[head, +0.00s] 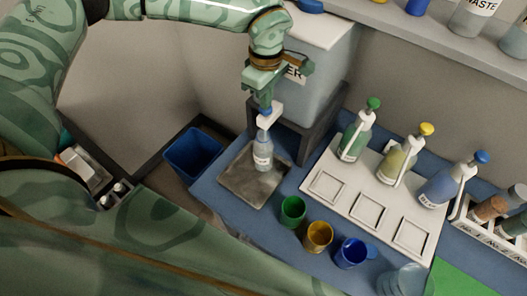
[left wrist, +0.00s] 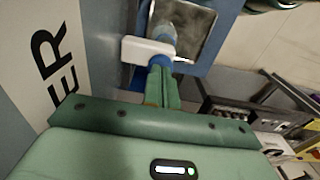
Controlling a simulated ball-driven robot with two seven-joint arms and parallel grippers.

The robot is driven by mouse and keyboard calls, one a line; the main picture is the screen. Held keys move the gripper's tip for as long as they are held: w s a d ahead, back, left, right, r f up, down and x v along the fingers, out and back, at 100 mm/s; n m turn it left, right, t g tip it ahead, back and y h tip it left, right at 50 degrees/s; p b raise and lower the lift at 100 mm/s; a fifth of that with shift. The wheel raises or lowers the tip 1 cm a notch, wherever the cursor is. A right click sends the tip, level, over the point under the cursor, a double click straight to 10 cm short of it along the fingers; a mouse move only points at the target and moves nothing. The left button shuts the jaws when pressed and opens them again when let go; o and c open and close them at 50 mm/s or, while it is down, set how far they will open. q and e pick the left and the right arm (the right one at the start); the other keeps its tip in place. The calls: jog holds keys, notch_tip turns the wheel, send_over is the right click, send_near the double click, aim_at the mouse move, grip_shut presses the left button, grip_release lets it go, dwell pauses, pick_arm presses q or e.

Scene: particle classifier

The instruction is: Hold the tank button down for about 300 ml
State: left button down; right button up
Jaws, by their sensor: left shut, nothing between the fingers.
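The tank (head: 318,75) is a pale container on a dark stand, with part of its lettering showing. Its white spout (head: 269,121) sticks out with a blue button (head: 266,112) on top. My left gripper (head: 267,104) is shut and empty, pointing down with its fingertips at the button. In the left wrist view the fingers (left wrist: 160,72) overlap the blue button (left wrist: 158,60) beside the white spout (left wrist: 145,50); I cannot tell how far it is pressed. A clear labelled bottle (head: 263,154) stands upright under the spout. My right gripper is out of view.
The bottle stands on a grey tray (head: 240,185). A blue bin (head: 194,154) is to its left. Green (head: 292,210), yellow (head: 318,236) and blue (head: 351,252) cups stand in front. A white panel (head: 338,205) holds three coloured bottles at right.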

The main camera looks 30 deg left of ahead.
pick_arm(q)
notch_tip(320, 180, up, 7)
jog(key=p, duration=0.6)
dwell(0.8)
notch_tip(320, 180, down, 3)
jog(key=p, duration=0.7)
jog(key=shift+f+p, duration=0.2)
jog(key=shift+p, duration=0.15)
jog(key=shift+f, duration=0.4)
